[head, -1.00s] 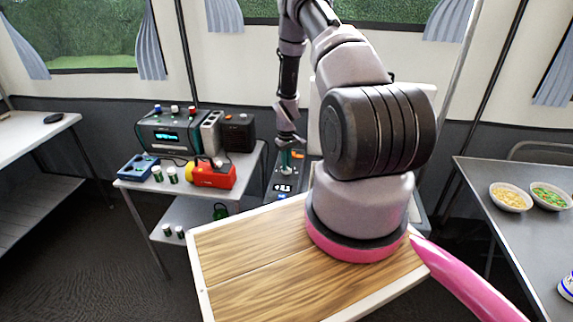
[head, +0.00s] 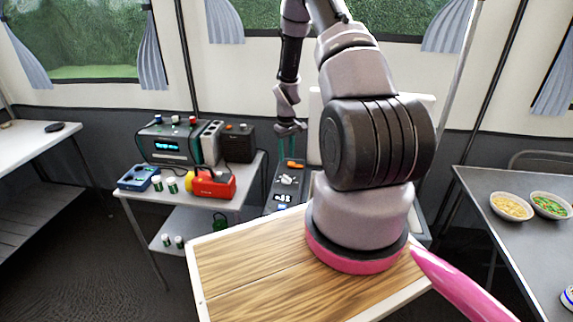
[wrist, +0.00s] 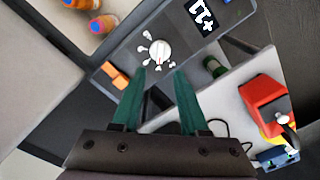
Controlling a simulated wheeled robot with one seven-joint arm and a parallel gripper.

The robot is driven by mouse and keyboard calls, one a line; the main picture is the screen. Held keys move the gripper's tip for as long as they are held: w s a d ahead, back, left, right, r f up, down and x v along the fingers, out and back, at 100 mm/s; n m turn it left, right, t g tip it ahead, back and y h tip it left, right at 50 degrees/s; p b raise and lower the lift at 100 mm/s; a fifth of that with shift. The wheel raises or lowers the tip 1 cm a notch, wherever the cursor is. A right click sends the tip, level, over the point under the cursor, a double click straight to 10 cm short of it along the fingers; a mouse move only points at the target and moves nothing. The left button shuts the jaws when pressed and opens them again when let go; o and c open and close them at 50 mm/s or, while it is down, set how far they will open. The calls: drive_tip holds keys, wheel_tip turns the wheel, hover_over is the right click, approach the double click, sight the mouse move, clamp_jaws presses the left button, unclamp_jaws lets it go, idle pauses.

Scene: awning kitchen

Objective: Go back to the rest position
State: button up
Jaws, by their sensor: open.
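My gripper (wrist: 161,95) shows in the wrist view with two green fingers spread apart and nothing between them. The wrist view shows the same panel (wrist: 190,45) with a pale round knob (wrist: 160,51) beyond the fingertips. The fingers appear apart from the panel.
A side table (head: 246,185) at left holds a device with a display (head: 165,143), a red and yellow item (head: 213,184) and a blue box (head: 138,177). A metal table (head: 480,200) with two food bowls stands at right. A post rises behind my arm.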

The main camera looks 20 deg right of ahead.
drive_tip(key=shift+r, duration=0.6)
drive_tip(key=shift+r, duration=0.1)
drive_tip(key=s+a+r+m+t, duration=0.1)
drive_tip(key=s+a+r, duration=0.1)
drive_tip(key=r, duration=0.8)
drive_tip(key=s+a+r+m+t, duration=0.1)
drive_tip(key=a+r, duration=0.1)
drive_tip(key=r, duration=0.7)
drive_tip(key=s+a+r+m+t, duration=0.1)
drive_tip(key=s+a+r, duration=0.1)
drive_tip(key=r, duration=0.8)
drive_tip(key=s+a+r+m+t+y, duration=0.1)
drive_tip(key=s+a+r, duration=0.3)
drive_tip(key=s+r, duration=0.4)
drive_tip(key=s+a+r+m+t+y, duration=0.1)
drive_tip(key=s+a+r+m+t, duration=0.1)
drive_tip(key=s+a+r, duration=0.3)
drive_tip(key=s+r+t, duration=0.1)
drive_tip(key=s+r, duration=0.3)
drive_tip(key=s, duration=0.5)
drive_tip(key=shift+s, duration=0.3)
